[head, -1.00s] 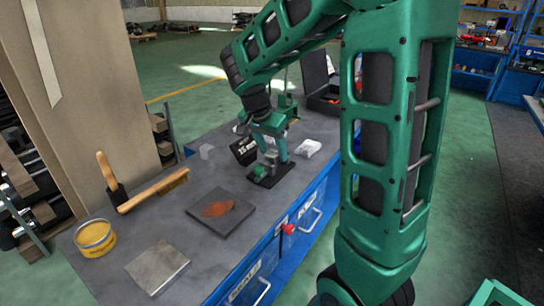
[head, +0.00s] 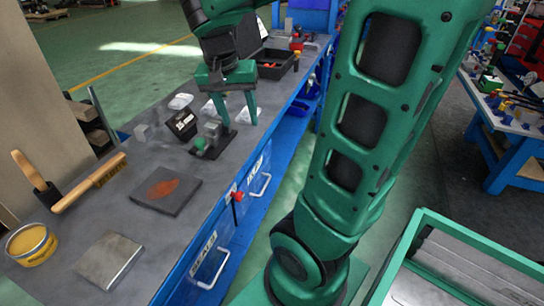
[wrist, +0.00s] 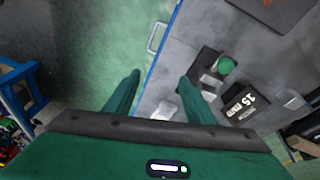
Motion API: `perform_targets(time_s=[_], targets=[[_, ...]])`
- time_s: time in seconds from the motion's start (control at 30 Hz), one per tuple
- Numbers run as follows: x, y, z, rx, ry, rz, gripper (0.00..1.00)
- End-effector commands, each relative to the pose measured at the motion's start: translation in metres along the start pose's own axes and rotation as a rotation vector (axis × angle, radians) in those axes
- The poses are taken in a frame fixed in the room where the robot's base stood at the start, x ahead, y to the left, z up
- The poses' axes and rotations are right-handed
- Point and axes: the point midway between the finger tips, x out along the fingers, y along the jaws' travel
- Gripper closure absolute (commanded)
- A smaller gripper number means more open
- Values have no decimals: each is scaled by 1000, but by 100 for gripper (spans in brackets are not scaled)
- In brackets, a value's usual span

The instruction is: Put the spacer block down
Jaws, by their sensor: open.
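A small silver block (head: 212,129) sits on a black base plate (head: 222,150) beside a green knob (head: 199,144). A black piece marked 15 mm (head: 182,124) stands tilted just left of it. I cannot tell for certain which is the spacer block; the silver one looks likely. My gripper (head: 238,122) is open, its fingers apart with nothing between them, close to the right of the silver block. In the wrist view my gripper (wrist: 160,78) points toward the bench edge, and the silver block (wrist: 210,80) lies right of the fingers, clear of them.
A small grey cube (head: 143,132) and pale pieces (head: 181,101) lie nearby. A dark plate with a rust-red patch (head: 166,190), a brush (head: 90,182), a yellow tin (head: 31,244) and a metal plate (head: 108,260) occupy the front. A black open case (head: 275,64) is behind.

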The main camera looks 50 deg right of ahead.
Motion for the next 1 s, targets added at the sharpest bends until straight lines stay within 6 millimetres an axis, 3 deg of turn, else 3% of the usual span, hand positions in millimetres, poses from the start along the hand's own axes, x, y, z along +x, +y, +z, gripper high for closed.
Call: perform_targets(time_s=[0.03,0.1,0.2,0.3,0.5,0.97,1.0], targets=[[6,28,15,-52,-37,-10,50],[16,57,39,-141,-91,-31,50],[27,88,72,-254,-154,-74,50],[34,105,99,-341,-196,-117,50],[41,117,121,-417,-228,-159,50],[41,117,121,-418,-228,-159,50],[44,110,117,-419,-234,-153,50]])
